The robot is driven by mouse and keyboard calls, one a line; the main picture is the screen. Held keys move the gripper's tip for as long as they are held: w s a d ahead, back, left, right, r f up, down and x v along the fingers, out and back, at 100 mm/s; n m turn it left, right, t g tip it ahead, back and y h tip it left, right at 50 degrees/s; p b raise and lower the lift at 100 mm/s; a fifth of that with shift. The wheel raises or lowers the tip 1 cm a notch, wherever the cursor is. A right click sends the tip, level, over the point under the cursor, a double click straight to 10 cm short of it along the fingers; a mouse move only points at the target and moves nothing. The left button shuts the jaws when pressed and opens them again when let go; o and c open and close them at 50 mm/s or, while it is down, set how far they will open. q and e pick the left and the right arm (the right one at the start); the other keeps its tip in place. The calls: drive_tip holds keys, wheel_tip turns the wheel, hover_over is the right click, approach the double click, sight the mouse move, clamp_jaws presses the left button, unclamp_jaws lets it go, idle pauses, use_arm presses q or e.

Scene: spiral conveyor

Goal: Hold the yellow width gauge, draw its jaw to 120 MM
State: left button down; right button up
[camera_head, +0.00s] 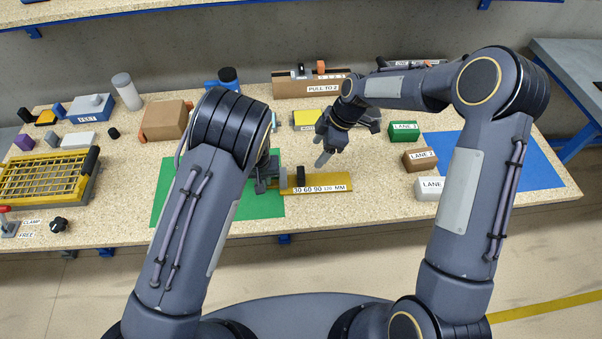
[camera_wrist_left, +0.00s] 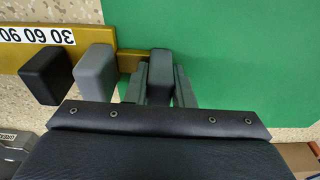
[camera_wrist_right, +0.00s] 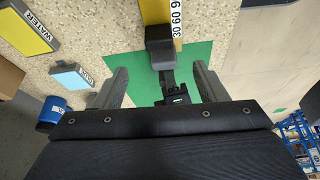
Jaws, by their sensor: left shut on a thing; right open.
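The yellow width gauge (camera_head: 335,184) lies along the bench's front, its left end at the green mat; its scale reads 30 60 90 120 MM. Its black jaw (camera_head: 300,174) stands at the scale's low end, near 30. In the left wrist view the black jaw (camera_wrist_left: 48,77) stands close beside a grey block (camera_wrist_left: 95,70). My left gripper (camera_head: 266,182) is shut on a grey grip block (camera_wrist_left: 158,78) at the gauge's end. My right gripper (camera_head: 324,146) is open and empty above and behind the gauge. Its fingers (camera_wrist_right: 160,85) show apart in the right wrist view.
The green mat (camera_head: 175,190) lies under my left gripper and a blue mat (camera_head: 535,160) lies at right. Green (camera_head: 404,132), brown (camera_head: 420,160) and white (camera_head: 428,188) lane blocks stand right of the gauge.

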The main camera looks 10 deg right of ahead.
sight(303, 171)
use_arm(q)
drive_tip(key=shift+f, duration=0.1)
drive_tip(key=shift+s, duration=0.1)
use_arm(e)
drive_tip(key=x, duration=1.3)
drive_tip(key=shift+w+a+f, duration=0.1)
drive_tip(key=shift+c, duration=0.4)
drive_tip(key=c, duration=1.3)
use_arm(q)
drive_tip(key=shift+a, duration=0.1)
use_arm(e)
drive_tip(key=d, duration=0.9)
drive_tip(key=shift+d, duration=0.25)
drive_tip(key=o, duration=1.4)
drive_tip(key=shift+s, duration=0.2)
